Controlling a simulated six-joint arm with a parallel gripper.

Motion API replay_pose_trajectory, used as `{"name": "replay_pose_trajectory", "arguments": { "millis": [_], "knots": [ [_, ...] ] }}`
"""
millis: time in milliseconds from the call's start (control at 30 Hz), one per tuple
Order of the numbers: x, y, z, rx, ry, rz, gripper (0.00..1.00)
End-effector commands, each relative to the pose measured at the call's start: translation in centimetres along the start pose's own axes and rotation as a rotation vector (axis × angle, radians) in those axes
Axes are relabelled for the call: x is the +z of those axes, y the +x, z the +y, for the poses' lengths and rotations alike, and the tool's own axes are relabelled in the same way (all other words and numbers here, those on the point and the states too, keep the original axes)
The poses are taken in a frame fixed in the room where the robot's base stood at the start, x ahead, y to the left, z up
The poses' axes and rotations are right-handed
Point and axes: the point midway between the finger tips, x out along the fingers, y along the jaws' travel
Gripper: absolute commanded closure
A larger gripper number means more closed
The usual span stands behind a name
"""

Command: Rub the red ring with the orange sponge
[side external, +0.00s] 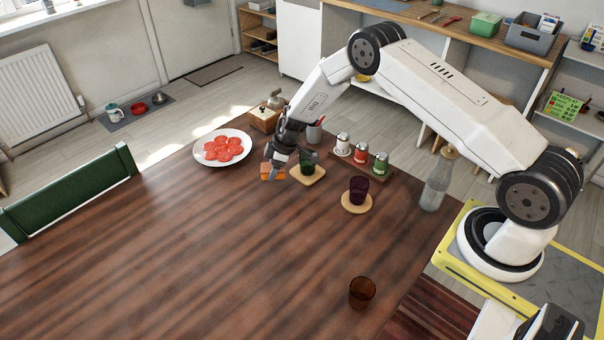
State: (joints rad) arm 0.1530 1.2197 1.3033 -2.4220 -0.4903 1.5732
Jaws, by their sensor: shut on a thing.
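My gripper (273,165) is at the far side of the wooden table, pointing down. It is shut on the orange sponge (271,174), which shows below the fingers. The sponge is at or just above the table top; I cannot tell if it touches. I cannot make out a red ring on the table; it may be hidden under the sponge or gripper.
A green glass on a coaster (314,178) stands just right of my gripper. A white plate (244,138) with red slices lies to the left. A purple glass (358,189), a shaker rack, a bottle (435,187) and a brown glass (362,292) stand rightward. The table's left is clear.

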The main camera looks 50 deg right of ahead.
Motion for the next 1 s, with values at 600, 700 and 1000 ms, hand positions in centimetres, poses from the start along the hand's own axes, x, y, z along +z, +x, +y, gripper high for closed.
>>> {"name": "replay_pose_trajectory", "arguments": {
  "millis": [600, 700, 1000],
  "knots": [
    [-1.7, -4.1, 0.0, 0.0, 0.0, 0.0, 0.99],
    [-1.7, -4.2, 0.0, -0.001, 0.0, 0.0, 0.99],
    [-1.8, -4.1, 0.0, 0.0, 0.0, 0.001, 0.99]
  ]
}}
